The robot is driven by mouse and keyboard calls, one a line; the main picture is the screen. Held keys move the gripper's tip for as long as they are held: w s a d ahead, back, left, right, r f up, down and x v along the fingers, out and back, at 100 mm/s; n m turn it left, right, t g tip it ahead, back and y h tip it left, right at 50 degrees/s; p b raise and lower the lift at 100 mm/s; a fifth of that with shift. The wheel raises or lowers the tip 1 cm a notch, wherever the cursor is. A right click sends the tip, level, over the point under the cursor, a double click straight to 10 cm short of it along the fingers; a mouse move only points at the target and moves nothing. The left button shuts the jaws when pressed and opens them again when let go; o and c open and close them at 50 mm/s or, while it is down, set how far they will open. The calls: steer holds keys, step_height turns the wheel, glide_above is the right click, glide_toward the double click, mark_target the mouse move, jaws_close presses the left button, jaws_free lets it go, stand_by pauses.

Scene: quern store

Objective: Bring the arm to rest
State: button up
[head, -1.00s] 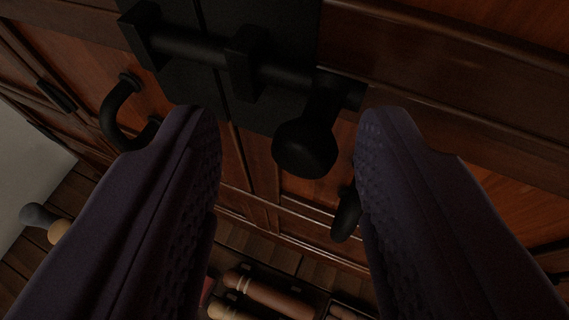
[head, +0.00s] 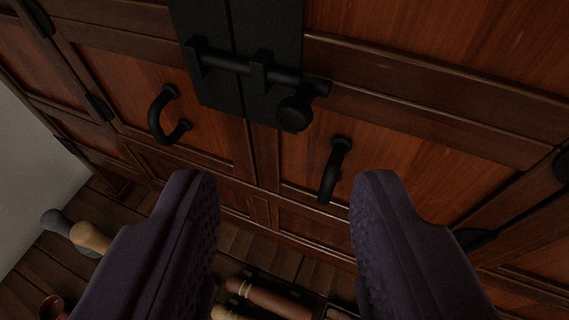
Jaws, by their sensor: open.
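My gripper (head: 284,190) shows from the bottom of the head view as two dark purple, ridged fingers spread wide apart. It is open, with nothing between the fingertips. It points at a wooden cabinet (head: 400,135) and stands apart from it. A black sliding bolt (head: 232,62) with a round knob (head: 295,113) lies across the black plates over the seam of the two doors. The knob is above the gap between my fingers, touched by neither.
Curved black handles hang on the left door (head: 160,115) and the right door (head: 332,172). Below, a wooden floor bears a tray with brown rollers (head: 265,298). Dark and tan rounded objects (head: 88,238) lie at the left by a pale wall (head: 35,165).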

step_height(320, 180, up, 26)
steer(key=d+m+t+h+b, duration=0.1)
steer(key=d+b, duration=0.1)
steer(key=d, duration=0.1)
steer(key=s+r+t+b, duration=0.1)
steer(key=s+r, duration=2.1)
steer(key=r, duration=0.4)
steer(key=shift+s+d+r, duration=0.2)
steer(key=shift+d+r, duration=0.1)
steer(key=shift+d, duration=0.15)
steer(key=shift+d, duration=0.1)
